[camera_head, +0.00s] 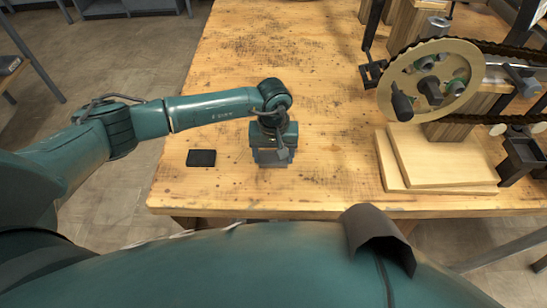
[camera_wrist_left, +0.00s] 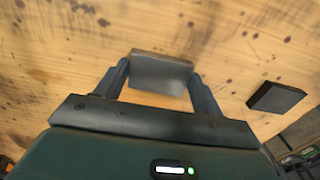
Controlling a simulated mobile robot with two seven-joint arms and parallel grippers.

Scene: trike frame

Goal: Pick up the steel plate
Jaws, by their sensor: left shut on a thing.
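The steel plate (camera_wrist_left: 160,75) is a grey, flat-faced piece with a lighter upper edge. In the left wrist view it sits between the two fingers of my left gripper (camera_wrist_left: 159,74), which is shut on it. In the head view my left gripper (camera_head: 271,158) points down at the wooden table near its front edge. The plate is mostly hidden there by the gripper. I cannot tell whether the plate touches the table. My right gripper is not in view.
A dark square plate (camera_head: 201,158) lies flat on the wooden table (camera_head: 290,55), left of my left gripper. At the right stand a large brass-coloured chainring (camera_head: 464,68) with a chain and stacked wooden boards (camera_head: 440,160). The table's middle is clear.

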